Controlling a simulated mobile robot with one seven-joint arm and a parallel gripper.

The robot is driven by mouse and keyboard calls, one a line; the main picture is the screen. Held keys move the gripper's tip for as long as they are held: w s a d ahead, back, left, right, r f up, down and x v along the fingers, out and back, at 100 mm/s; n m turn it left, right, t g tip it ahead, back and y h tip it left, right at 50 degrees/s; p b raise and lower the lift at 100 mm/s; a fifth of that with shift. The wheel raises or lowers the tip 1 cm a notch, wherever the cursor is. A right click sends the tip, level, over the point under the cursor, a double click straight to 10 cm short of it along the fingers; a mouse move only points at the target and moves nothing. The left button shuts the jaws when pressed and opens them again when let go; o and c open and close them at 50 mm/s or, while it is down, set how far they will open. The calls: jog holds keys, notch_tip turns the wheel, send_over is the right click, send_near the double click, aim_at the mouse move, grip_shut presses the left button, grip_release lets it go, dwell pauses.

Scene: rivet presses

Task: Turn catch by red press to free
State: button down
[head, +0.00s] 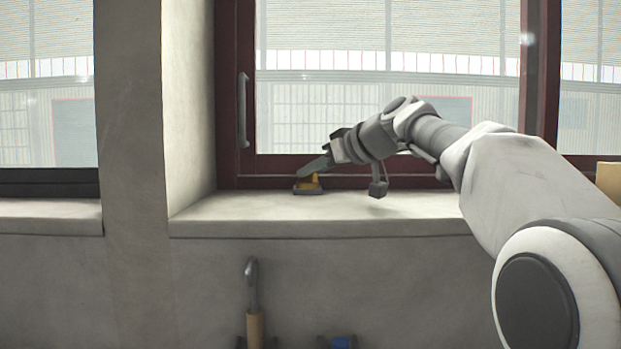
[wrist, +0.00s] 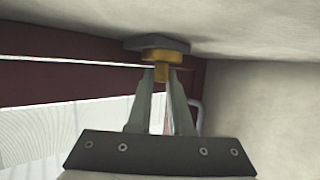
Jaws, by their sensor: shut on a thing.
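The catch (head: 308,184) is a small yellow piece on a dark grey base, on the pale sill at the foot of the dark red window frame. In the wrist view its grey base (wrist: 157,43) and yellow stub (wrist: 161,72) show at the top centre. My gripper (head: 303,173) reaches down to it from the right. In the wrist view, the two grey fingers (wrist: 161,78) are shut on the yellow stub, one on each side. The fingers partly hide the stub. I cannot make out a red press in either view.
The window frame (head: 236,95) has a grey upright handle (head: 243,110) at the left. A concrete pillar (head: 135,110) stands further left. The sill (head: 400,213) is mostly bare. Below it are a grey lever with a wooden grip (head: 254,325) and a partly cut-off blue item (head: 341,342).

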jog(key=n, duration=0.1)
jog(key=n+g+y+p, duration=0.1)
jog(key=g+y+p, duration=0.1)
jog(key=shift+w+d+r+n, duration=0.2)
jog(key=shift+w+d+n, duration=0.05)
jog(key=shift+n, duration=0.15)
jog(key=n+g+p, duration=0.1)
jog(key=p, duration=0.1)
jog(key=n+g+y+p, duration=0.1)
jog(key=p, duration=0.1)
jog(key=shift+w+r+g+y, duration=0.1)
jog(key=shift+r+g+y, duration=0.05)
jog(key=shift+g+y, duration=0.2)
jog(key=n+g+p, duration=0.3)
jog(key=g+p, duration=0.1)
jog(key=p, duration=0.2)
jog(key=shift+w+y, duration=0.15)
jog(key=shift+y, duration=0.2)
jog(key=shift+f+n+g+p, duration=0.25)
jog(key=shift+n+g+p, duration=0.45)
jog(key=shift+p, duration=0.55)
jog(key=shift+f+n+p, duration=0.2)
jog(key=shift+n+p, duration=0.2)
jog(key=shift+p, duration=0.05)
jog(key=c, duration=0.8)
grip_release()
jog(key=shift+c, duration=0.2)
jog(key=shift+r, duration=0.15)
